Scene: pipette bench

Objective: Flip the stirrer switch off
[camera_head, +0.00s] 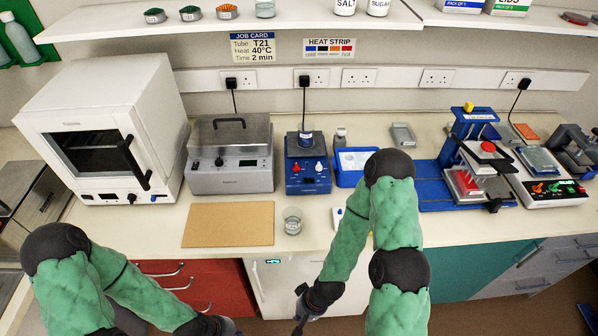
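The stirrer looks to be the blue box (307,180) at the back middle of the bench, with a small glass vessel (305,139) on top. Its front carries a red control (296,168) and a white control (319,166); which one is the switch, and how it is set, is too small to tell. My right gripper (298,310) is low in front of the bench edge, well short of the stirrer, its dark fingers spread apart and empty. My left gripper (228,327) is at the bottom edge, partly cut off, and its fingers cannot be made out.
A grey lidded bath (230,168) stands left of the stirrer and a blue tray (347,178) right of it. A glass beaker (292,222) stands in front of it, beside a cork mat (228,224). My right arm covers part of the bench to the right.

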